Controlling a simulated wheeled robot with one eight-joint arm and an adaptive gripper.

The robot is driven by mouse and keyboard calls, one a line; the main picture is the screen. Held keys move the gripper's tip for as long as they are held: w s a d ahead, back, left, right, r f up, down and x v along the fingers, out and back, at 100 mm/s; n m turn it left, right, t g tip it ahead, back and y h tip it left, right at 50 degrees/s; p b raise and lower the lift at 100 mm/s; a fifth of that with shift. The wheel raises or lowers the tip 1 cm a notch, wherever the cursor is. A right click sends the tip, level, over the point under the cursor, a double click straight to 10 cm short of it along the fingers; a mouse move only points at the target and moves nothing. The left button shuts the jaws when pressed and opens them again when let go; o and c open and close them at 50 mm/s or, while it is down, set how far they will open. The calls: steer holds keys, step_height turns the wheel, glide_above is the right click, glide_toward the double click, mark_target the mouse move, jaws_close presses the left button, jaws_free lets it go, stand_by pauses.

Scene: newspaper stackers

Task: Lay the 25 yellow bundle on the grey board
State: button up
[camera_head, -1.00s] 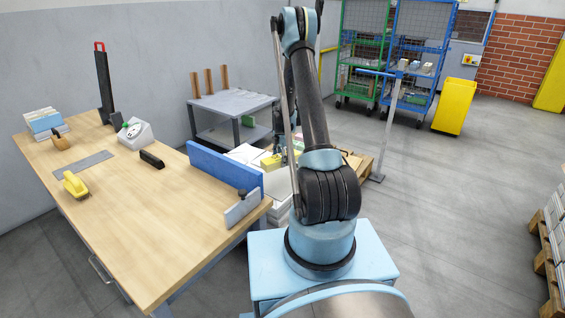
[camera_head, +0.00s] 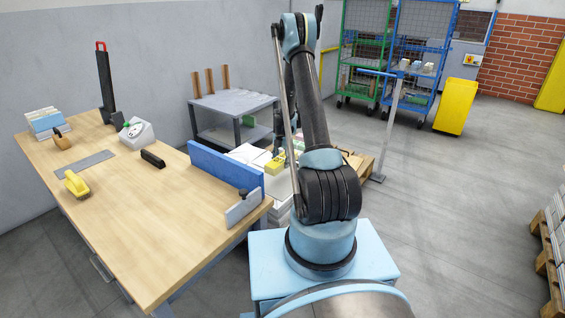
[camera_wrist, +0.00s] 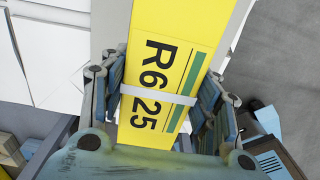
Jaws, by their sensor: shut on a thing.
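The yellow bundle (camera_wrist: 165,70) carries the dark print "R6 25", a green stripe and a white strap. My gripper (camera_wrist: 160,96) is shut on it, with a finger against each long side. In the head view the yellow bundle (camera_head: 274,165) is small and partly hidden by my arm, beyond the blue panel. A flat grey surface (camera_wrist: 109,25) lies below the bundle in the wrist view; I cannot tell the gap or whether it is the grey board. A thin grey plate (camera_head: 84,164) lies on the workbench.
The wooden workbench (camera_head: 130,220) on the left holds tools and paper stacks. A blue panel (camera_head: 225,170) stands along its right edge. White sheets (camera_wrist: 60,50) lie beside the bundle. A grey table (camera_head: 235,102) with wooden posts stands behind.

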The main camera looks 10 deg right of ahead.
mark_target(282, 178)
steer(key=shift+f, duration=3.7)
steer(key=shift+f, duration=0.5)
steer(key=o, duration=1.7)
